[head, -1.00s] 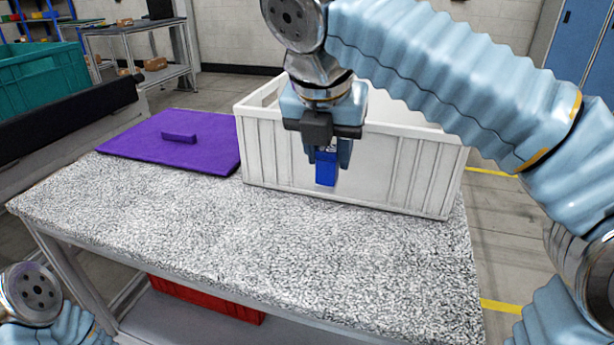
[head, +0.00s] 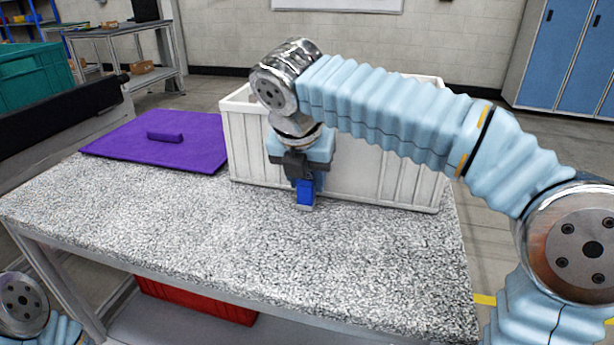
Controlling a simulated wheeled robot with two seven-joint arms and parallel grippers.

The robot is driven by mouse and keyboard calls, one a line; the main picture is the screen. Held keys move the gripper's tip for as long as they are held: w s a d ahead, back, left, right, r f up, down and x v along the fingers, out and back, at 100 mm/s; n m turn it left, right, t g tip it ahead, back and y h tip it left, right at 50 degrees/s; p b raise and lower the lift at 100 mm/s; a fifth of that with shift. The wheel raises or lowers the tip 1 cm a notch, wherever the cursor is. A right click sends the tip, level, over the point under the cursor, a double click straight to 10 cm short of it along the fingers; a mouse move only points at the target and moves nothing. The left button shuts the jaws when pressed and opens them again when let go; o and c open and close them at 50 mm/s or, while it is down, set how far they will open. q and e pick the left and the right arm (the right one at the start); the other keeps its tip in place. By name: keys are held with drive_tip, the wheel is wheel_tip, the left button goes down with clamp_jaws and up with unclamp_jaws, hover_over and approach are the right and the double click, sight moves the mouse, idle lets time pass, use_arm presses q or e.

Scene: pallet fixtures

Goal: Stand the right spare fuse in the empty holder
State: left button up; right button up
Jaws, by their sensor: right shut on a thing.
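My right gripper (head: 306,186) is shut on a blue fuse (head: 306,192), which hangs upright below the fingers with a paler lower end. It is in front of the white crate (head: 380,180), low near the speckled tabletop; I cannot tell whether the fuse touches the top. No empty holder is visible; the inside of the crate is hidden by its front wall and my right arm. My left gripper is not in view; only part of my left arm shows at the lower left.
A purple lid (head: 190,145) with a handle lies flat on the speckled table (head: 200,230), left of the crate. The table's front half is clear. A red bin (head: 200,302) sits below the table. A teal bin (head: 30,75) stands at the far left.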

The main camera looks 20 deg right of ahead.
drive_tip(key=shift+f, duration=0.1)
drive_tip(key=o, duration=1.1)
